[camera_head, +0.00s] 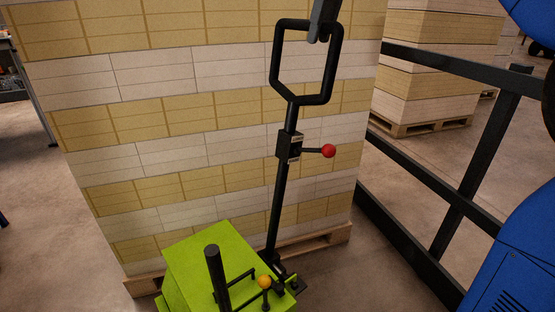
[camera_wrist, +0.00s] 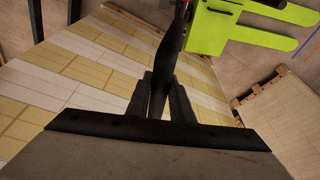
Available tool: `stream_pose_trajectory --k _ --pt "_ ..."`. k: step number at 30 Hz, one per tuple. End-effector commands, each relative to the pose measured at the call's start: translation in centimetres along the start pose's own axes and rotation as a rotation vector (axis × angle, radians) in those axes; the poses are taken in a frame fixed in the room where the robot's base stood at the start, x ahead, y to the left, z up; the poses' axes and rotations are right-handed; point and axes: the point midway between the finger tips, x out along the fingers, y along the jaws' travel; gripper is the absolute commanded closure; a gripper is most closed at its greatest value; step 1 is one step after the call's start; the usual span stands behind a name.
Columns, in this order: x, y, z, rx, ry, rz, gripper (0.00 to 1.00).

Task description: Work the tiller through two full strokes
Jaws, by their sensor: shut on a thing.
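The tiller (camera_head: 279,200) is a black shaft rising from a lime-green pallet truck (camera_head: 200,258), with a small box, a red-knobbed lever (camera_head: 328,151) and a black loop handle (camera_head: 275,65) on top. It stands close to upright, leaning slightly right in the head view. My gripper (camera_head: 318,36) comes in from the top edge and is shut on the top bar of the loop. In the wrist view my gripper's dark fingers (camera_wrist: 162,100) sit on either side of a black bar, and the green truck (camera_wrist: 225,30) shows beyond. The exact finger contact is dark and hard to see.
A tall stack of tan and white reams (camera_head: 150,100) on a wooden pallet (camera_head: 325,241) stands right behind the tiller. A black railing (camera_head: 415,225) runs along the right, with another stack (camera_head: 435,60) beyond it. Bare floor (camera_head: 40,210) shows at left.

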Motion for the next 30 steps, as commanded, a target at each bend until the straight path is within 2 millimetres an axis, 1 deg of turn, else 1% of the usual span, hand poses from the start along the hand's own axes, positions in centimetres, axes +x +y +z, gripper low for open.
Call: stream_pose_trajectory --k 1,3,11,14,30 --pt "0.0 0.5 0.0 0.002 0.001 0.001 1.0" --pt "0.0 0.9 0.0 0.001 0.003 0.001 1.0" --pt "-0.1 0.9 -0.1 -0.001 0.007 0.002 1.0" --pt "0.0 1.6 0.0 0.001 0.008 0.003 1.0" --pt "2.6 10.7 0.8 0.003 0.003 0.003 1.0"
